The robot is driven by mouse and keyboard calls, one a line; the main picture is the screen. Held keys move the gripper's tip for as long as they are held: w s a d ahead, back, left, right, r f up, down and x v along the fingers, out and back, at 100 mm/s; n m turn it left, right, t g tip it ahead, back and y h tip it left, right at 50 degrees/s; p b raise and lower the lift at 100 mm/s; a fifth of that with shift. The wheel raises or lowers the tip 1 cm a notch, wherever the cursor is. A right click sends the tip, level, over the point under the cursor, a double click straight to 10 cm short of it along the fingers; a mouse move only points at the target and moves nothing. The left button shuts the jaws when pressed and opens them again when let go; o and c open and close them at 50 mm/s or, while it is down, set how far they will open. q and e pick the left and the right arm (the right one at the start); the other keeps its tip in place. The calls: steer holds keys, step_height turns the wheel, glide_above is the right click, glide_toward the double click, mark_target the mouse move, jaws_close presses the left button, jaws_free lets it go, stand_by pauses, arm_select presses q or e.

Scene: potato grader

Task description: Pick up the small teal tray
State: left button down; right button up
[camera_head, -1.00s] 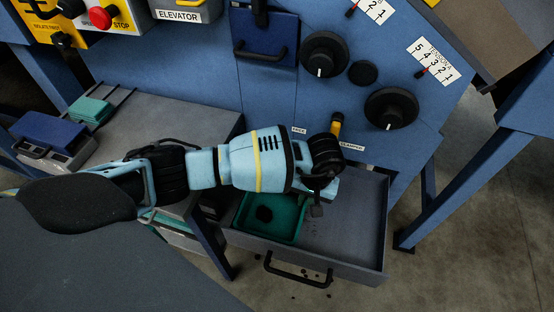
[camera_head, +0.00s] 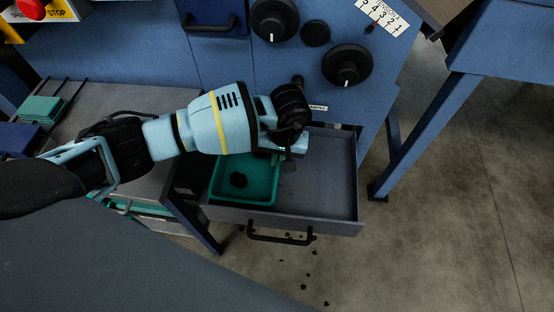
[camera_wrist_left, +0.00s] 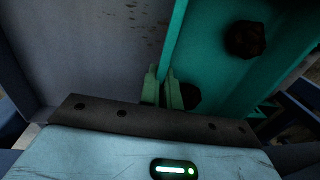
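The small teal tray (camera_head: 233,198) lies in the left part of an open grey drawer, with a dark lump (camera_head: 239,180) in it. In the left wrist view the tray (camera_wrist_left: 215,60) fills the right half, with one lump clear and another partly behind a finger. My left gripper (camera_head: 284,158) is at the tray's right side. In the wrist view its fingers (camera_wrist_left: 163,92) stand close together on either side of the tray's wall, apparently pinching it. My arm hides the tray's back edge. My right gripper is not in view.
The drawer (camera_head: 325,185) has bare floor right of the tray and a black handle (camera_head: 281,236) in front. A blue panel with black knobs (camera_head: 347,65) rises behind. A grey bench (camera_head: 95,105) with another teal stack (camera_head: 41,109) is at left. Dark crumbs lie on the floor.

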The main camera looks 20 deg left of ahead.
arm_select(q)
steer(key=d, duration=0.2)
steer(key=w+d+b, duration=0.1)
steer(key=d, duration=0.2)
steer(key=w+d, duration=0.1)
steer(key=d, duration=0.2)
steer(key=shift+w, duration=0.15)
steer(key=d, duration=0.2)
steer(key=w+d+b, duration=0.1)
steer(key=d, duration=0.2)
steer(key=w+d+b, duration=0.1)
steer(key=d, duration=0.2)
steer(key=shift+w+d, duration=0.25)
steer(key=shift+w+d+b, duration=0.1)
steer(key=shift+d+b, duration=0.25)
steer(key=shift+d, duration=0.1)
